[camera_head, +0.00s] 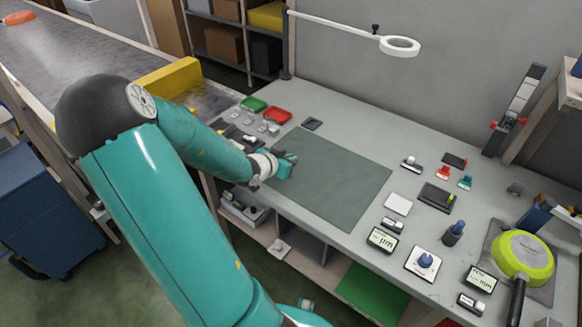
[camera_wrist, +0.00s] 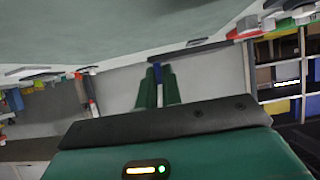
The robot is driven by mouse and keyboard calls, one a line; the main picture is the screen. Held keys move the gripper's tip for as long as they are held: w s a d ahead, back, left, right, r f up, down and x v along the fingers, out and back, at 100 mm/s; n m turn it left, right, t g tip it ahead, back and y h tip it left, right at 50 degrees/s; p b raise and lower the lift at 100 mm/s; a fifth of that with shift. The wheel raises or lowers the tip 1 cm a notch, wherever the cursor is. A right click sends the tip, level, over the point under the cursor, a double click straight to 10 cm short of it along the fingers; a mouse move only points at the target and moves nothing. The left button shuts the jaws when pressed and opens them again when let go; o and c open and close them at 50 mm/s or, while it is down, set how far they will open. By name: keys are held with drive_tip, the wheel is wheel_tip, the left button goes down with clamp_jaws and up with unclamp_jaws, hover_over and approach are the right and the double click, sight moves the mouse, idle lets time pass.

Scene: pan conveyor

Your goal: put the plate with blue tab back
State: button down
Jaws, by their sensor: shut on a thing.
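My gripper (camera_head: 287,164) is low over the left part of the grey-green mat (camera_head: 335,185) in the head view. In the wrist view its two green fingers (camera_wrist: 158,90) are shut on a narrow blue piece, which looks like the blue tab (camera_wrist: 157,74). A thin dark edge runs right from the tab's top and may be the plate seen edge-on; I cannot tell. In the head view the plate is mostly hidden by my gripper. Whether it touches the mat cannot be told.
A ring lamp (camera_head: 399,46) overhangs the bench. Most of the mat is clear.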

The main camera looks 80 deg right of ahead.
drive_tip(key=shift+d+f, duration=0.6)
drive_tip(key=shift+f, duration=0.05)
drive_tip(key=shift+d+f, duration=0.2)
drive_tip(key=shift+f, duration=1.55)
drive_tip(key=shift+f, duration=0.15)
drive_tip(key=c, duration=1.6)
unclamp_jaws()
drive_tip(key=shift+o, duration=0.2)
drive_tip(key=shift+w+a+r, duration=0.1)
drive_tip(key=shift+a+r, duration=0.1)
drive_tip(key=shift+r, duration=0.05)
drive_tip(key=v, duration=1.1)
drive_tip(key=shift+a+r, duration=0.15)
drive_tip(key=shift+a, duration=0.15)
